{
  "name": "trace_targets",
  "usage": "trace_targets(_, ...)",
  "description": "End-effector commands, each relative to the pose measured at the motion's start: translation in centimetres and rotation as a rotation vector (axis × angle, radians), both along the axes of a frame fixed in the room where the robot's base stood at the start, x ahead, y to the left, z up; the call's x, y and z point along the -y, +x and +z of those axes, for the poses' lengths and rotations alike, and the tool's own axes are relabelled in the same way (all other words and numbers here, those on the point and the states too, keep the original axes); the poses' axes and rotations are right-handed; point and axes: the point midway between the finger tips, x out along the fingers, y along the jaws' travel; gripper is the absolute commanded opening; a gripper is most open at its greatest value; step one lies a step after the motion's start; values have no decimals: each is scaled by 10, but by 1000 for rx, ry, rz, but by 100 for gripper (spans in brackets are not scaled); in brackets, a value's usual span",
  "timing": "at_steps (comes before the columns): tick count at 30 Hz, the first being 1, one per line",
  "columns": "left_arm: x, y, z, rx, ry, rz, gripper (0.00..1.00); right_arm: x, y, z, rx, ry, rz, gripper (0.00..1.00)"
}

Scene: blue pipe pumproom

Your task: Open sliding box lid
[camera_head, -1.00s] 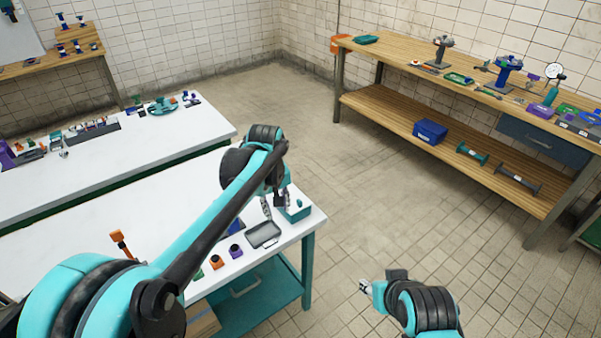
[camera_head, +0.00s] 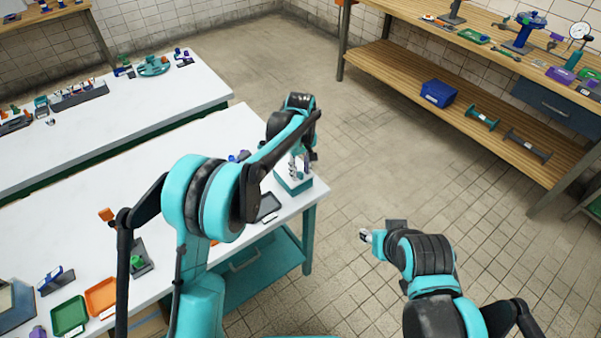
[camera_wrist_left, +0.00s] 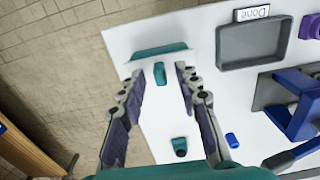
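The teal box (camera_head: 293,186) stands at the right corner of the white table, partly hidden by my left gripper (camera_head: 299,166). In the left wrist view, a teal edge (camera_wrist_left: 160,51) and a small upright teal handle (camera_wrist_left: 159,73) show beyond and between the fingers; where the lid ends I cannot tell. My left gripper (camera_wrist_left: 158,112) is open and empty, pointing down over this corner, with its fingers on either side of the handle and apart from it. My right gripper (camera_head: 370,239) is over the floor, away from the table; its fingers are too small to read.
A grey tray (camera_wrist_left: 253,45) with a "Done" label lies beside the box. A wooden workbench (camera_head: 450,88) stands right, across open floor.

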Motion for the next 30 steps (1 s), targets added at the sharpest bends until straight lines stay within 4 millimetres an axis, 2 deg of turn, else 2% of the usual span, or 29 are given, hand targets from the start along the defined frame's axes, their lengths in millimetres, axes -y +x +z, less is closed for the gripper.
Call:
trace_targets(9,0,0,-3,0,0,0,33,0,0,-1,0,0,0,40)
trace_targets(13,0,0,-3,0,0,0,0,0,0,-1,0,0,0,40)
trace_targets(20,-1,1,-3,0,0,0,0,0,0,0,0,0,0,40)
trace_targets(23,-9,12,-2,0,0,2,0,0,0,4,0,0,0,40)
trace_targets(30,-44,60,0,1,-1,3,0,0,0,22,0,0,0,40)
